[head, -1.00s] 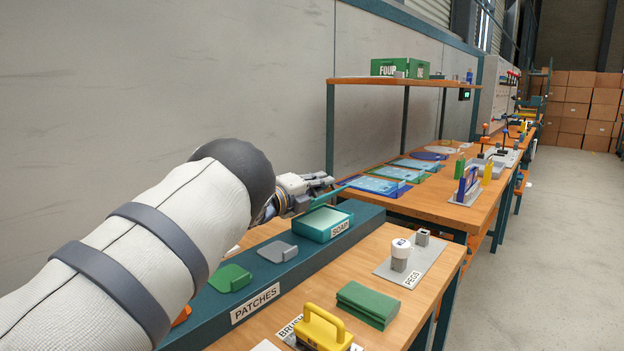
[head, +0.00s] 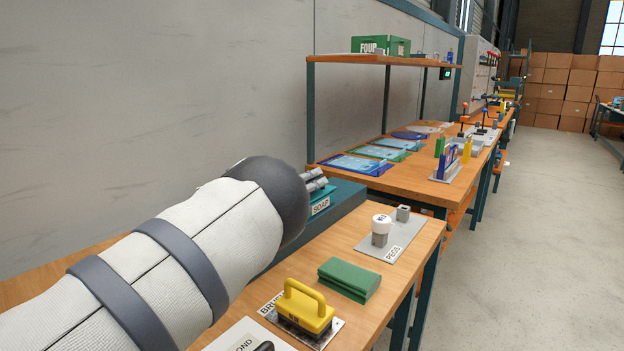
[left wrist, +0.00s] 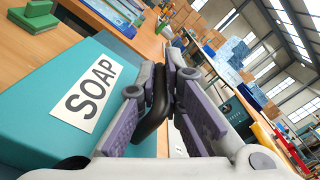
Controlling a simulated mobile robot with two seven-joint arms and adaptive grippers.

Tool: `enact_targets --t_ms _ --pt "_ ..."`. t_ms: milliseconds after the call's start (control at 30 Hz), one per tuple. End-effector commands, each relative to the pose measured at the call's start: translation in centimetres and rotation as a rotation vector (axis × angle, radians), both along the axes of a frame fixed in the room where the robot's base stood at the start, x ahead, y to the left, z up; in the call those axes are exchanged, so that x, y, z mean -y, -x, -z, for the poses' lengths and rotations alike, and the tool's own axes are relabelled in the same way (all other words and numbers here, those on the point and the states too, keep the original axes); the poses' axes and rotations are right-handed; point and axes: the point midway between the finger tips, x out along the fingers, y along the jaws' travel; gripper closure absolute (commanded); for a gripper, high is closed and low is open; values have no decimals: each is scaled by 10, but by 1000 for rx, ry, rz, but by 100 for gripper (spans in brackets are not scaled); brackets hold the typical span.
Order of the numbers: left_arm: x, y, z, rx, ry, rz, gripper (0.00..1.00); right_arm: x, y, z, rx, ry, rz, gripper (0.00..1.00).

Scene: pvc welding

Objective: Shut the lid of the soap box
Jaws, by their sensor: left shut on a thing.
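I cannot tell whether this piece belongs to the lid. The SOAP label (left wrist: 88,95) is close beside the fingers on the teal surface. My right gripper is not in view.
A green folded block (head: 348,279), a yellow-handled brush (head: 305,308) and a PEGS plate (head: 388,250) with a white-capped peg lie on the bench at the right of my arm. A second table with blue trays (head: 358,165) stands beyond. A grey wall runs along the left.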

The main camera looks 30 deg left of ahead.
Motion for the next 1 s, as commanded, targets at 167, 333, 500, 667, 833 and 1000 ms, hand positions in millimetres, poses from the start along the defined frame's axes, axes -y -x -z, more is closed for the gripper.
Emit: enact_targets --t_ms 167,333,500,667,833,1000 --pt "3 0 4 -4 6 5 100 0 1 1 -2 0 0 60" --pt "4 0 5 -4 7 5 100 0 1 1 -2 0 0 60" --pt "3 0 6 -6 8 5 100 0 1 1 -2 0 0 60" --pt "4 0 6 -6 6 6 70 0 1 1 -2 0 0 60" --pt "5 -1 4 -4 5 8 70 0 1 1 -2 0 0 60" --pt "3 0 4 -3 5 5 70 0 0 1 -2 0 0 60"
